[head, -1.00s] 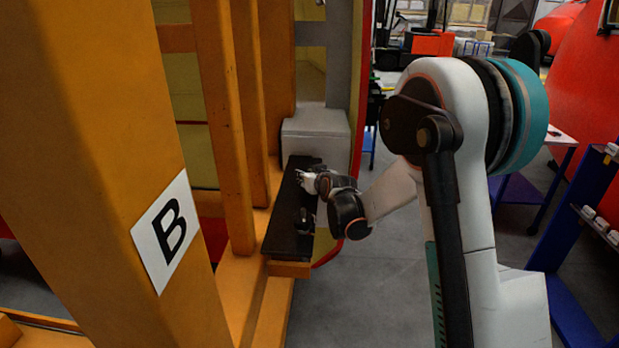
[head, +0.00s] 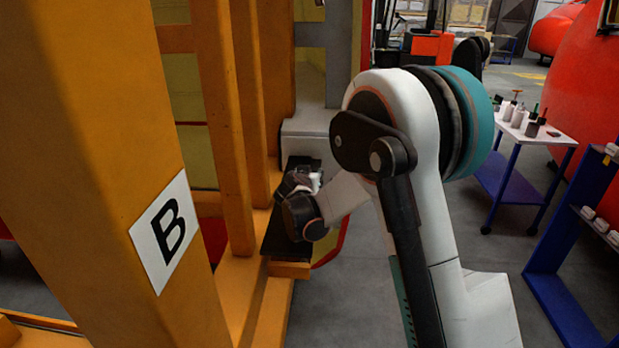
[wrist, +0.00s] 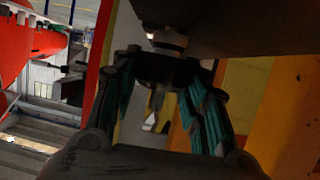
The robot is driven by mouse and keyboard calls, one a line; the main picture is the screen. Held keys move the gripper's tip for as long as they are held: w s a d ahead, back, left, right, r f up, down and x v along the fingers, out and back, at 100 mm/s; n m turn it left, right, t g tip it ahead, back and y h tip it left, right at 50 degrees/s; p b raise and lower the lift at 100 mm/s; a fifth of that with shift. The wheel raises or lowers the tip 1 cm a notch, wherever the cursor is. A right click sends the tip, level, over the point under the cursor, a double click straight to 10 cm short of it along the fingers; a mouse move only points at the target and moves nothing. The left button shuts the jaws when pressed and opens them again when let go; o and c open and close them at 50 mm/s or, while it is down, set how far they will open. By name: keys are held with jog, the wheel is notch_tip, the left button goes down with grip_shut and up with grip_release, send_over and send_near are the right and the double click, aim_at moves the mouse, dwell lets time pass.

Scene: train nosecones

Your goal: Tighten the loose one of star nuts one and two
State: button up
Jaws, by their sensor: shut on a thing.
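In the wrist view, my gripper (wrist: 168,75) has its two teal-lined fingers on either side of a dark star nut (wrist: 160,68). It is shut on this nut. The nut sits on a pale stud (wrist: 166,40) under a dark plate (wrist: 225,25). I cannot tell whether it is nut one or two, nor whether it is loose. In the head view, my gripper (head: 298,184) is small and partly covered by my wrist, over the black plate (head: 276,238) on the orange frame. No other star nut can be made out.
An orange post (head: 90,140) with a "B" sign (head: 164,232) stands close at the left. A grey block (head: 308,135) is behind the plate. A blue trolley (head: 515,185) with bottles and a blue rack (head: 575,235) stand at the right. Grey floor lies between.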

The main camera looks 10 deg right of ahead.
jog(key=shift+m+g+h, duration=0.7)
jog(key=shift+m+h, duration=0.2)
jog(key=shift+m, duration=0.1)
jog(key=shift+f, duration=0.1)
jog(key=o, duration=1.1)
notch_tip(320, 180, up, 10)
jog(key=shift+r, duration=0.1)
